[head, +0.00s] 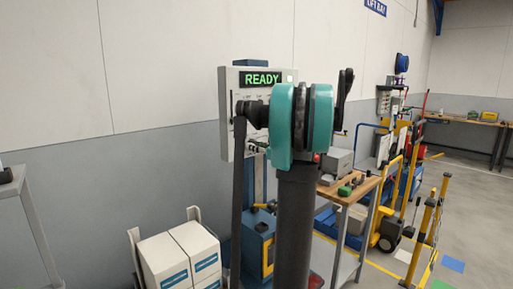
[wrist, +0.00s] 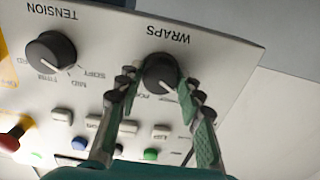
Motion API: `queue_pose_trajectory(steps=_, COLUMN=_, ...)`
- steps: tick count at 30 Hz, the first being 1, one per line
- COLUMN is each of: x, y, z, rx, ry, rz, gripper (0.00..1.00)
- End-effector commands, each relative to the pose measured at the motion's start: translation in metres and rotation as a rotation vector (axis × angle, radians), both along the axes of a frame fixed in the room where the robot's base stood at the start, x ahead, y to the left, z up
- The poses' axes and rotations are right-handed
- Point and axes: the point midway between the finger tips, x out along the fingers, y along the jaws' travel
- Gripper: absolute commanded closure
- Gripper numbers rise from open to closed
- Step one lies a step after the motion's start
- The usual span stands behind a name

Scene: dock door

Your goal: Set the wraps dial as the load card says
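The wraps dial (wrist: 160,72) is a round black knob on a pale control panel (wrist: 226,62), under the upside-down word WRAPS in the wrist view. A light pointer mark shows on its lower part. The small labels around it are mostly hidden or unreadable. My gripper (wrist: 160,86) is open, with one green-padded finger on each side of the dial. The left finger looks apart from the knob; I cannot tell whether the right one touches it. In the head view the control panel (head: 226,88) shows READY, and my arm covers much of it. I cannot make out a load card.
The tension dial (wrist: 50,52) sits left of the wraps dial in the wrist view. A red button (wrist: 12,138) and several small buttons lie below. In the head view, white boxes (head: 180,262) stand at lower left and a wooden-topped bench (head: 345,190) to the right.

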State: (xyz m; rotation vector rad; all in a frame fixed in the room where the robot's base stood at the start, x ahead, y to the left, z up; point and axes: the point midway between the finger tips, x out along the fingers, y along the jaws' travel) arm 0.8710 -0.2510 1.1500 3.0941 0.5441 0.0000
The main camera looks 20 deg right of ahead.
Motion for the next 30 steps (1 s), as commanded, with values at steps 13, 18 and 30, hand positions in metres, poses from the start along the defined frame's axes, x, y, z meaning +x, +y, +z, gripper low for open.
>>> queue_pose_trajectory(steps=13, x=-0.0002, y=-0.0001, z=0.0, rx=0.017, ry=0.006, rz=0.0, gripper=0.94)
queue_pose_trajectory(steps=18, x=-0.0002, y=-0.0001, z=0.0, rx=0.078, ry=0.028, rz=0.0, gripper=0.94)
queue_pose_trajectory(steps=30, x=-0.0002, y=-0.0002, z=-0.0001, rx=0.386, ry=0.14, rz=0.0, gripper=0.94)
